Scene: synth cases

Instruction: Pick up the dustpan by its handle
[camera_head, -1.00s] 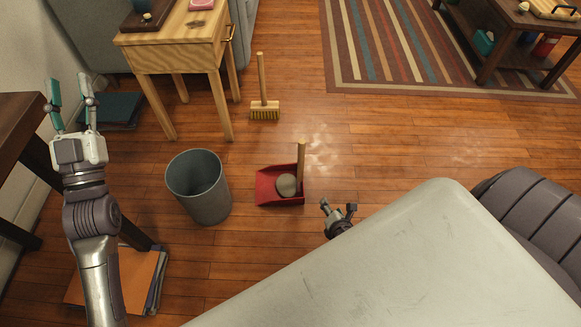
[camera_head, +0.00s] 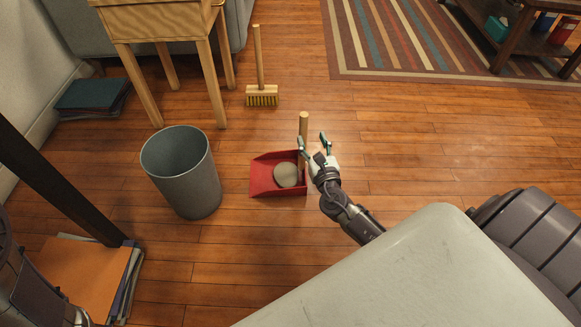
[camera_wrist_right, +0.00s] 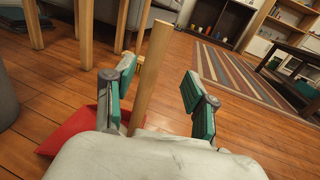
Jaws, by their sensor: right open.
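The red dustpan (camera_head: 262,183) lies on the wooden floor with a round grey-beige thing (camera_head: 287,175) in its pan. Its light wooden handle (camera_head: 303,127) stands upright from the right side of the pan. My right gripper (camera_head: 313,143) is open beside the handle in the head view. In the right wrist view the handle (camera_wrist_right: 152,75) rises between the two teal-padded fingers (camera_wrist_right: 158,92), nearer the left one; I cannot tell whether it touches. Part of the red pan (camera_wrist_right: 72,135) shows at lower left there. My left gripper is out of the head view.
A grey bin (camera_head: 185,180) stands left of the dustpan. A brush with a wooden handle (camera_head: 261,95) stands behind it, near a wooden side table (camera_head: 150,25). Folders (camera_head: 85,270) lie at lower left. The floor to the right is clear up to the striped rug (camera_head: 400,70).

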